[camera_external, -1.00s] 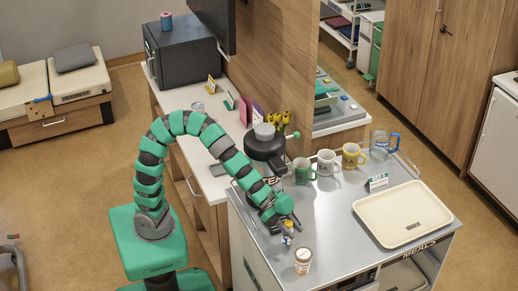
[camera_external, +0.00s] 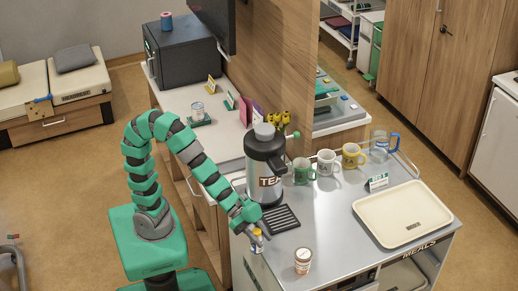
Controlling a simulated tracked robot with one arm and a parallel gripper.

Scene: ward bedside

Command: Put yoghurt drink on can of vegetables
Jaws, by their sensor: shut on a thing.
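My gripper (camera_external: 257,231) is shut on the yoghurt drink (camera_external: 257,244), a small bottle with an orange-yellow cap, at the left edge of the steel trolley top. The fingers cover part of the bottle, and I cannot tell whether its base touches the trolley. The top of the can is clear.
A tea flask (camera_external: 266,165) stands behind my gripper, with a black drip grille (camera_external: 281,218) in front. Several mugs, a jug (camera_external: 380,146) and a cream tray (camera_external: 402,214) are farther right. Small cards (camera_external: 228,101) stand near the can.

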